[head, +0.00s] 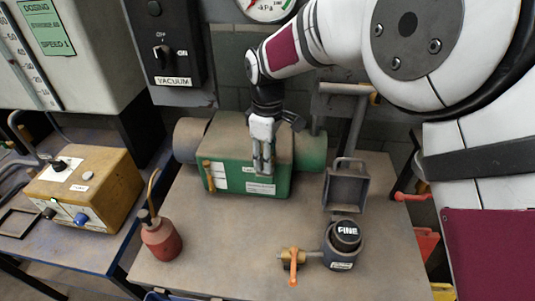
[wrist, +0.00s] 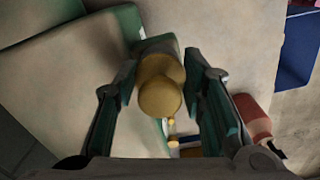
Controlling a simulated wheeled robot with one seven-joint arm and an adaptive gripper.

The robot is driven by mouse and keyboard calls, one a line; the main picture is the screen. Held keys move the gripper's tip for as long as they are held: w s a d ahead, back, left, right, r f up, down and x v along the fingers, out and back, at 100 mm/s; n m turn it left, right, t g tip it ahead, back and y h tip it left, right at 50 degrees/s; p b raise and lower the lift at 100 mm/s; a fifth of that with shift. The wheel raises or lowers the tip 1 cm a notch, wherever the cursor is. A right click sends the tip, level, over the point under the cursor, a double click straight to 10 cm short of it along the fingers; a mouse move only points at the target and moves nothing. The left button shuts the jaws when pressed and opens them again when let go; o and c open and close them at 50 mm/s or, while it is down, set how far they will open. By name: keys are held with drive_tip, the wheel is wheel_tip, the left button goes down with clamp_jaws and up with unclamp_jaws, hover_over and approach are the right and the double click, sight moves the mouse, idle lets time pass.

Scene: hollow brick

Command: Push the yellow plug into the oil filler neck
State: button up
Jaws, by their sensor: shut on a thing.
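My gripper (head: 263,168) hangs from above, fingers down, over the front part of the green machine (head: 284,183) on the bench. In the wrist view my gripper (wrist: 161,92) has its two fingers on either side of the yellow plug (wrist: 160,98), a rounded, dull yellow piece. The plug is hidden behind the fingers in the head view. The green machine's edge (wrist: 119,20) shows around and behind the plug in the wrist view. I cannot make out the oil filler neck clearly, nor whether the plug touches it.
A red oil can (head: 162,240) stands left on the bench. A yellow control box (head: 86,187) is on the left table. The front middle of the bench is clear.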

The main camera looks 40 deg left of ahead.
drive_tip(key=shift+f, duration=0.15)
drive_tip(key=o, duration=1.1)
